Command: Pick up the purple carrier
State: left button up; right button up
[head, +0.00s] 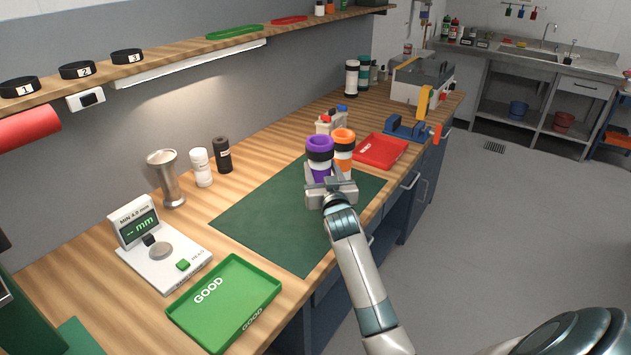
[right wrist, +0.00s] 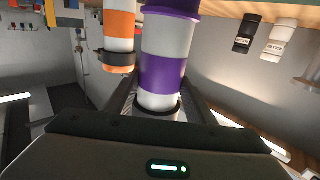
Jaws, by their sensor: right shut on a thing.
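In the right wrist view the purple carrier (right wrist: 167,60) is between the fingers of my right gripper (right wrist: 158,105). I cannot tell whether it touches the mat. An orange carrier (head: 343,145) stands close beside it on the right, outside the fingers; it also shows in the right wrist view (right wrist: 119,30). My left gripper is not in view.
A red tray (head: 381,151) lies behind the carriers. A green GOOD tray (head: 222,300) and a gauge (head: 160,250) are at the near left. A metal cup (head: 170,180), white bottle (head: 201,168) and black bottle (head: 222,155) stand near the wall. The mat's near part is clear.

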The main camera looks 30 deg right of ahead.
jog(key=s+d+r+b, duration=0.2)
jog(key=s+d+r, duration=0.3)
jog(key=s, duration=0.3)
jog(key=shift+s+d+r, duration=0.15)
jog(key=shift+d+r, duration=0.2)
jog(key=shift+r, duration=0.25)
